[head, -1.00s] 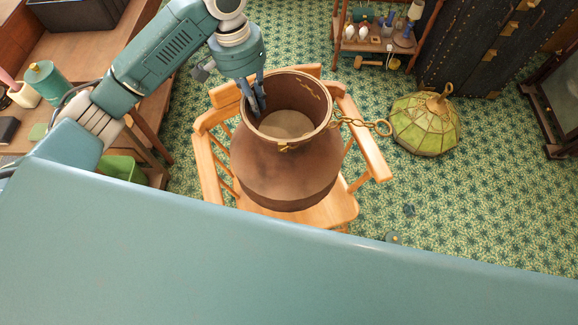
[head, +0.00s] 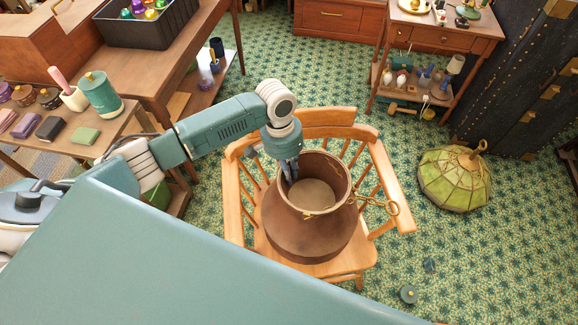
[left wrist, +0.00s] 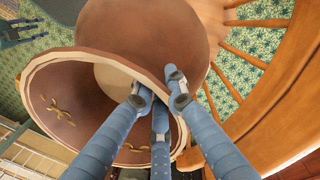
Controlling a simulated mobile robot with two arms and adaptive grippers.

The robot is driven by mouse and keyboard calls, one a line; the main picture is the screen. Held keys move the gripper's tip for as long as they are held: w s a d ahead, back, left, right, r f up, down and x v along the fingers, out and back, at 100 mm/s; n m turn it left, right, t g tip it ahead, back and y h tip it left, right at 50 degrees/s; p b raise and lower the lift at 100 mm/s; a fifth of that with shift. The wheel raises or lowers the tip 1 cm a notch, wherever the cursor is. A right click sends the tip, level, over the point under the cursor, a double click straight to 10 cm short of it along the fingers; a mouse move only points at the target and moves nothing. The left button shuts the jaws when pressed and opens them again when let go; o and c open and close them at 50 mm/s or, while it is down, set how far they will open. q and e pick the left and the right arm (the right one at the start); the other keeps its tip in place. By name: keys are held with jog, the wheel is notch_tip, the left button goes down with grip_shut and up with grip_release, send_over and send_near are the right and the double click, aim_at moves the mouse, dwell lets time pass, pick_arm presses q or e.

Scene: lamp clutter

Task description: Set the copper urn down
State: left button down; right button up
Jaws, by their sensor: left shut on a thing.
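The copper urn (head: 312,232) is a round brown pot with a wide open mouth and a brass chain and ring at its right rim. In the head view it is over the seat of a wooden armchair (head: 232,205); whether its base touches the seat is hidden. My left gripper (head: 288,178) is shut on the urn's left rim from above. In the left wrist view the urn (left wrist: 180,30) appears tilted, and my left gripper's fingers (left wrist: 158,100) straddle its rim.
A green-panelled lampshade (head: 455,180) lies on the patterned carpet right of the chair. A side table (head: 440,40) with small items stands behind. A desk (head: 175,60) with a dark crate (head: 150,30) is at back left. A dark trunk (head: 515,90) stands at right.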

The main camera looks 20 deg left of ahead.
aim_at(290, 188)
pick_arm(q)
jog(key=shift+w+d+f, duration=0.15)
jog(key=shift+f, duration=1.8)
jog(key=c, duration=2.2)
grip_release()
jog(key=shift+f, duration=0.3)
jog(key=o, duration=0.4)
jog(key=shift+s, duration=0.2)
jog(key=shift+o, duration=0.2)
notch_tip(290, 188, up, 12)
jog(key=a, duration=0.1)
jog(key=shift+w+a+r, duration=0.15)
jog(key=shift+w+a, duration=0.05)
jog(key=shift+a, duration=0.2)
